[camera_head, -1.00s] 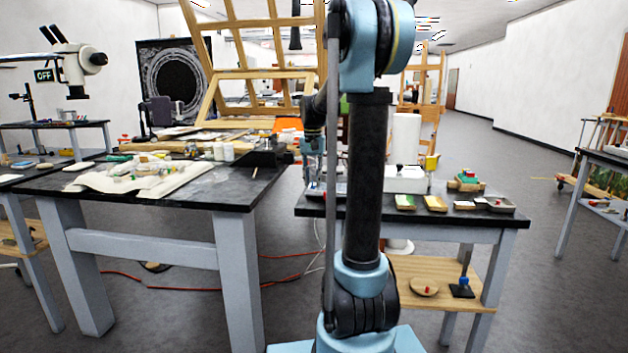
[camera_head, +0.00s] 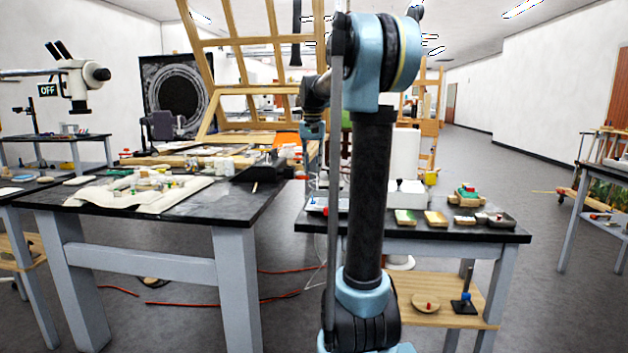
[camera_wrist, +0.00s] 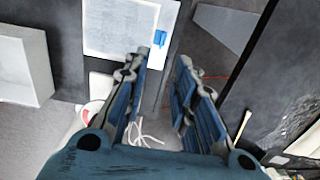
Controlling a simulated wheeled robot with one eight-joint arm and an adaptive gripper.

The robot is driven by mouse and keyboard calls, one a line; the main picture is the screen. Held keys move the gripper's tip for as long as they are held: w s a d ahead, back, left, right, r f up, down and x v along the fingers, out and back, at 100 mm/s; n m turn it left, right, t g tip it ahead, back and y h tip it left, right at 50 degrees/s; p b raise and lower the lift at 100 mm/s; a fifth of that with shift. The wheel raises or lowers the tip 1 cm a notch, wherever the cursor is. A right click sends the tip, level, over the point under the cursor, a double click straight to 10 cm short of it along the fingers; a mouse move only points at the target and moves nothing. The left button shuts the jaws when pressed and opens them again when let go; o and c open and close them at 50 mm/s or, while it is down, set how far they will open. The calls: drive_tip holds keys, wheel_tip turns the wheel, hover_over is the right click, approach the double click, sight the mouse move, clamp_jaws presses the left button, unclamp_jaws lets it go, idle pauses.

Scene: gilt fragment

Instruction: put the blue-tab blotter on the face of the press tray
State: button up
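A flat white sheet (camera_wrist: 118,27) with a blue tab (camera_wrist: 160,39) on its right side lies on a pale board near the top of the wrist view; it looks like the blue-tab blotter. I cannot tell whether the pale board is the press tray. My gripper (camera_wrist: 163,58) is open and empty, its fingertips apart just below the tab in the picture. How high it is above the sheet is unclear. In the head view my gripper (camera_head: 312,131) is above the left end of the right-hand table, partly hidden by my arm.
The right-hand table (camera_head: 480,234) carries several small blocks (camera_head: 436,218) and a grey dish (camera_head: 497,221). The left-hand table (camera_head: 245,205) is crowded at the back. A floor gap with red cables (camera_head: 270,272) separates them. A white box (camera_wrist: 20,65) stands left in the wrist view.

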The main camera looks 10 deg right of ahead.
drive_tip(key=shift+r, duration=0.85)
drive_tip(key=s+f+n+t, duration=0.1)
drive_tip(key=s+f, duration=0.4)
drive_tip(key=s, duration=0.5)
drive_tip(key=s+f+n, duration=0.1)
drive_tip(key=s+f, duration=0.4)
drive_tip(key=s, duration=0.5)
drive_tip(key=s+f+n+t, duration=0.1)
drive_tip(key=s+f, duration=1.3)
drive_tip(key=f, duration=0.4)
drive_tip(key=shift+s+d+n, duration=0.35)
drive_tip(key=shift+s+n, duration=0.05)
drive_tip(key=shift+w+f, duration=0.15)
drive_tip(key=shift+w, duration=0.35)
drive_tip(key=shift+c, duration=0.2)
